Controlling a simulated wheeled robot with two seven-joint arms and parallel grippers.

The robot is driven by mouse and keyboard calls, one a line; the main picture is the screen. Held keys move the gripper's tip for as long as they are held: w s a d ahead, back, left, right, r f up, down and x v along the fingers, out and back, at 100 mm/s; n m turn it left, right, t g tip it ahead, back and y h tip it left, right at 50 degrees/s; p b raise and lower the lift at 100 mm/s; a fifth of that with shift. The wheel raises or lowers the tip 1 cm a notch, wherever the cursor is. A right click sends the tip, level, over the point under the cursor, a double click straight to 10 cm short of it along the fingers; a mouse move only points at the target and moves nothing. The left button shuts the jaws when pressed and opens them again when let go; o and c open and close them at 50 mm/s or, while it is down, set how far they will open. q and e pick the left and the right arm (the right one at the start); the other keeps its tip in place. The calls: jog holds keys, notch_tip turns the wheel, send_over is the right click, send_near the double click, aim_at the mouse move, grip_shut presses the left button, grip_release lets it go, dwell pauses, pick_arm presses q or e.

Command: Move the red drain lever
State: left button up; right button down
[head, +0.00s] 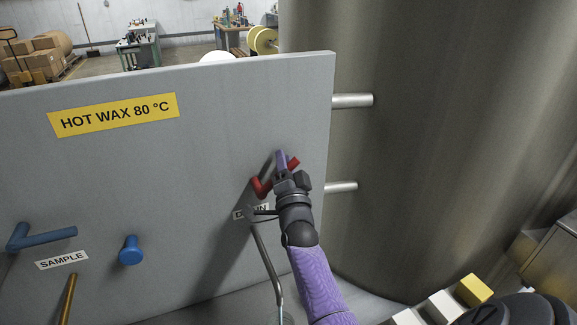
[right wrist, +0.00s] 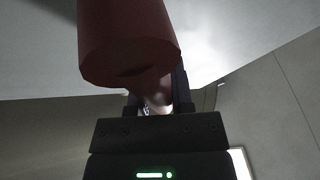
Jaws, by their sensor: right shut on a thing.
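The red drain lever (head: 261,188) is on the grey panel (head: 200,180), above a partly covered DRAIN label (head: 241,213). My right gripper (head: 283,163) is at the lever and shut on it. The gripper hides the lever's middle; red shows on both sides of it. In the right wrist view the red lever (right wrist: 125,45) fills the upper middle, close to the camera, with its rounded end towards me. My left gripper is not in view.
A blue lever (head: 45,236) and a blue knob (head: 131,251) are at the panel's lower left, by a SAMPLE label (head: 62,259). A thin metal pipe (head: 266,262) runs below the drain label. A large metal tank (head: 430,130) stands behind the panel on the right.

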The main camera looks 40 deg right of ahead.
jog(key=shift+a+r+n+t+y, duration=0.2)
jog(key=shift+a+n+t+y, duration=0.1)
jog(key=shift+n, duration=0.6)
jog(key=c, duration=0.5)
grip_release()
jog(key=shift+r, duration=0.1)
jog(key=v, duration=1)
jog(key=shift+w, duration=0.1)
